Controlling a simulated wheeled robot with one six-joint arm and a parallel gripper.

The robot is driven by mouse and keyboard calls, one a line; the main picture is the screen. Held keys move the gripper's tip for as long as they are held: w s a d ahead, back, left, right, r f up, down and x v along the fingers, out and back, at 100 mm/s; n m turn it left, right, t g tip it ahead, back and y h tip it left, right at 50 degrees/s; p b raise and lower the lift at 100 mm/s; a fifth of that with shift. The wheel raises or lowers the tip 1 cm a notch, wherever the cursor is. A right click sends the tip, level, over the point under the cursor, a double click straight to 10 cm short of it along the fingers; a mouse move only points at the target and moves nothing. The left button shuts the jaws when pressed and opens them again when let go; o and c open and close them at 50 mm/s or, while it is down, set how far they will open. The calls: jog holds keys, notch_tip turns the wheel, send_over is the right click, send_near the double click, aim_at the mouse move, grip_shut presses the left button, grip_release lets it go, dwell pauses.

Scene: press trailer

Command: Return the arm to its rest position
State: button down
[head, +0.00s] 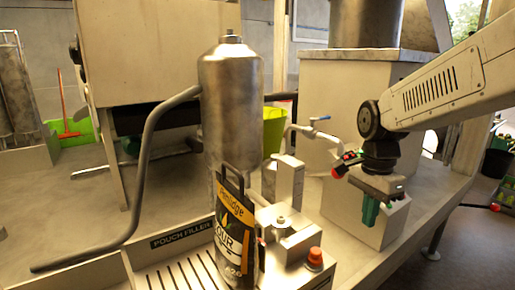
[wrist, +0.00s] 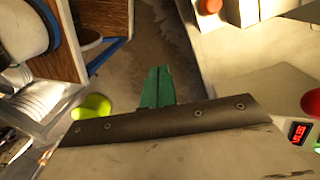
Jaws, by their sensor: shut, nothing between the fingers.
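My arm (head: 440,95) reaches in from the right in the head view. My gripper (head: 371,212) hangs at its end with green fingers pointing down, in front of a pale box-shaped housing on the bench. The fingers are shut together with nothing between them. In the wrist view my gripper (wrist: 158,72) shows as two green fingers side by side, closed, above a dim floor-like surface. The gripper appears apart from the things around it.
A black and orange pouch (head: 236,235) stands upright at the pouch filler, under a metal cylinder (head: 231,95). A red button (head: 315,256) sits right of it. A tap with a blue handle (head: 318,119) is left of my arm. A green bin (head: 273,130) stands behind.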

jog(key=s+d+r+n+t, duration=0.1)
jog(key=s+d+n+t, duration=0.1)
jog(key=s+n, duration=1.2)
jog(key=s, duration=0.8)
jog(key=shift+r, duration=0.35)
jog(key=shift+d, duration=0.1)
